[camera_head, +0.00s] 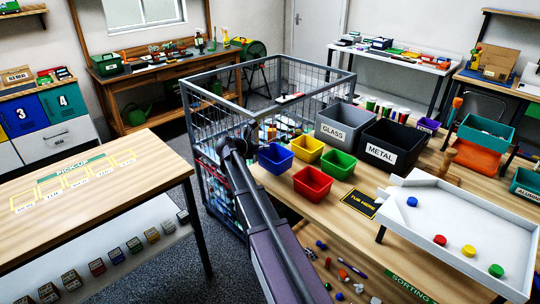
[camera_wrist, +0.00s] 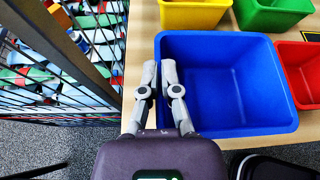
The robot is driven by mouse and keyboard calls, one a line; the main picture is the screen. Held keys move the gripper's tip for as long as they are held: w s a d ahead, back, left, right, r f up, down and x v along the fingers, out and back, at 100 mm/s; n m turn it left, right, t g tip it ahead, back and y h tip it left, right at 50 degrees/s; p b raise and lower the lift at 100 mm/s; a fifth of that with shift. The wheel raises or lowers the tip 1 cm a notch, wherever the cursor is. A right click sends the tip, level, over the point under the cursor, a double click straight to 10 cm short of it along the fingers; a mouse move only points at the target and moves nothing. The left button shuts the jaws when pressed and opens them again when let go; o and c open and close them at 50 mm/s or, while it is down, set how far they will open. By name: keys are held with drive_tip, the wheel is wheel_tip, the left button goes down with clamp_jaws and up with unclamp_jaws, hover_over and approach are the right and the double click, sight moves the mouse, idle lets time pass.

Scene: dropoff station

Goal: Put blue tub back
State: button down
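The blue tub (camera_head: 275,158) stands empty on the wooden table, left of the red tub (camera_head: 312,185) and in front of the yellow tub (camera_head: 307,149). It fills the middle of the wrist view (camera_wrist: 230,85). My gripper (camera_wrist: 159,72) is at the tub's left wall, one finger outside and one inside. The fingertips are close together with the rim between them, so it looks shut on the rim. In the head view the fingertips are hard to make out. A black and yellow "TUB HERE" mark (camera_head: 360,203) is bare on the table.
The green tub (camera_head: 339,164) stands behind the red one. Grey GLASS (camera_head: 343,127) and black METAL (camera_head: 393,146) bins stand behind. A wire cage (camera_head: 215,110) is close on the left. A white tray (camera_head: 465,220) with coloured discs is on the right. The pickup table (camera_head: 90,210) has clear space.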

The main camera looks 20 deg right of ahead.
sight(274, 153)
drive_tip(key=shift+w+d+f, duration=0.1)
drive_tip(key=shift+d+f, duration=0.05)
drive_tip(key=shift+d, duration=1.15)
drive_tip(key=shift+f+b, duration=1.75)
drive_tip(key=shift+b, duration=0.1)
drive_tip(key=shift+f, duration=0.2)
drive_tip(key=c, duration=0.8)
unclamp_jaws()
drive_tip(key=shift+r, duration=0.1)
drive_tip(key=shift+r, duration=0.1)
